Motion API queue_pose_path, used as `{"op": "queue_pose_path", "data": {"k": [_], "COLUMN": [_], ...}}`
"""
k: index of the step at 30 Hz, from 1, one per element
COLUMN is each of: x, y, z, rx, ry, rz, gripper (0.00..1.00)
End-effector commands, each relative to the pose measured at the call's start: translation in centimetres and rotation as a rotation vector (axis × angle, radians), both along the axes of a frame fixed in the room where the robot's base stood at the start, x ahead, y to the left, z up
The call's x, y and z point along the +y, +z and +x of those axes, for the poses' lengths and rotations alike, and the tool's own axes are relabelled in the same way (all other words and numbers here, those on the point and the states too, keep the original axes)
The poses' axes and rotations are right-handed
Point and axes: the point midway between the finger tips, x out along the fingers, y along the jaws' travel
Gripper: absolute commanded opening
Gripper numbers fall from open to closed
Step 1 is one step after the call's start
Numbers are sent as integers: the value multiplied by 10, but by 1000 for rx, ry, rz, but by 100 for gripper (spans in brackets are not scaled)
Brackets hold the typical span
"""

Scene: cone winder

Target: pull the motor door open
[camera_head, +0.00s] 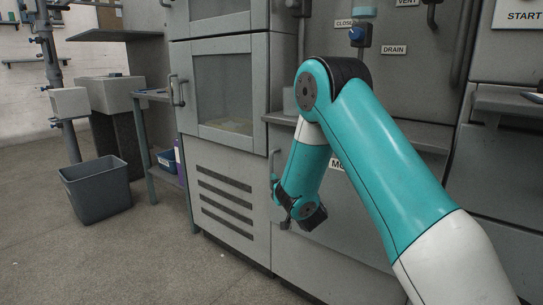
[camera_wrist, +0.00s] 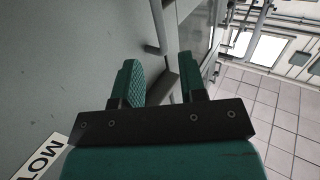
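The motor door is the grey lower panel (camera_head: 330,235), with a label (camera_head: 337,164) starting "MO" partly hidden behind my arm. Its surface fills the left of the wrist view (camera_wrist: 70,60), where the label (camera_wrist: 40,158) reads "MOT". The door looks shut. A grey bar handle (camera_head: 273,162) is at its upper left edge; it also shows in the wrist view (camera_wrist: 157,28), just beyond the fingertips. My gripper (camera_wrist: 158,65) is open, its two green fingers apart and nothing clearly held between them. In the head view my gripper (camera_head: 281,190) is low beside the handle, partly hidden.
A cabinet with a glazed door (camera_head: 223,80) and a vented panel (camera_head: 225,205) stands left of the motor door. A grey bin (camera_head: 95,190) and a small side table (camera_head: 150,95) stand further left. The floor (camera_head: 150,260) in front is clear.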

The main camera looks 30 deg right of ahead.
Motion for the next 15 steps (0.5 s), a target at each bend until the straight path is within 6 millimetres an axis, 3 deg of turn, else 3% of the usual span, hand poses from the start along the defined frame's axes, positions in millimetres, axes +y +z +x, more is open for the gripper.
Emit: {"op": "queue_pose_path", "data": {"k": [1,15], "x": [-2,-16], "y": [8,6], "z": [6,61], "rx": [2,0], "ry": [-1,-3], "rz": [1,2], "gripper": [38,38]}}
